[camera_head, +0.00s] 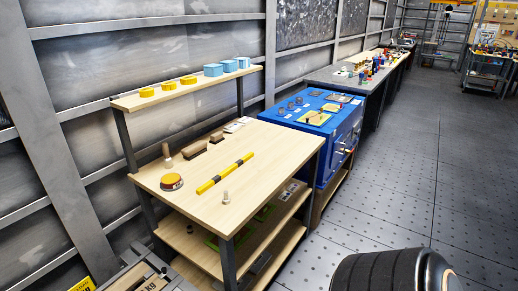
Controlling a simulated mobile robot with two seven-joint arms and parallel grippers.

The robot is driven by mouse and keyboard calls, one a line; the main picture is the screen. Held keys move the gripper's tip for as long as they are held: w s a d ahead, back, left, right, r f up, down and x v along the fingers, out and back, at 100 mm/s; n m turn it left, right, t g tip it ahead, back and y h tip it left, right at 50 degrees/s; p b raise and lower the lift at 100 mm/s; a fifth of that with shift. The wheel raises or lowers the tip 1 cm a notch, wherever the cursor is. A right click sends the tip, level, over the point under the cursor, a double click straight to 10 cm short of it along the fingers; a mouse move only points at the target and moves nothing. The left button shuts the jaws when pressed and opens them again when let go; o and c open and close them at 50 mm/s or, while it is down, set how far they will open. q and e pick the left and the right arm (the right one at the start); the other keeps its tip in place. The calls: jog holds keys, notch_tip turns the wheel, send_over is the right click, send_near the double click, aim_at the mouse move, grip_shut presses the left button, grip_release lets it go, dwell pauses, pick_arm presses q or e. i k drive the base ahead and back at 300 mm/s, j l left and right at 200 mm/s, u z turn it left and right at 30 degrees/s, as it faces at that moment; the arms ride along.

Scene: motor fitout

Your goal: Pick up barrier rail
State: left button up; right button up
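The barrier rail (225,173), a straight bar with yellow and black bands, lies flat on the light wooden top of a workbench (270,151). It runs diagonally across the middle of the bench top, with nothing touching it. Neither of my grippers shows in the head view.
Near the rail are a small upright pin (226,197), a round yellow-and-red tin (172,181), a wooden-handled tool (167,154) and brown blocks (194,149). A shelf (205,85) overhangs the bench's back. A blue cabinet (318,120) adjoins it. Open floor (400,200) lies right.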

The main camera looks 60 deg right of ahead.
aim_at(219, 177)
jog(key=z, duration=0.4)
jog(key=l+z, duration=0.1)
jog(key=z, duration=0.25)
jog(key=i+z, duration=0.1)
jog(key=z, duration=0.3)
jog(key=l+z, duration=0.1)
jog(key=z, duration=0.3)
jog(key=i+u, duration=0.1)
jog(key=u, duration=0.6)
jog(key=i+l+u, duration=0.1)
jog(key=l+u, duration=1.1)
jog(key=l, duration=0.45)
jog(key=k+l+u, duration=0.1)
jog(key=l, duration=0.85)
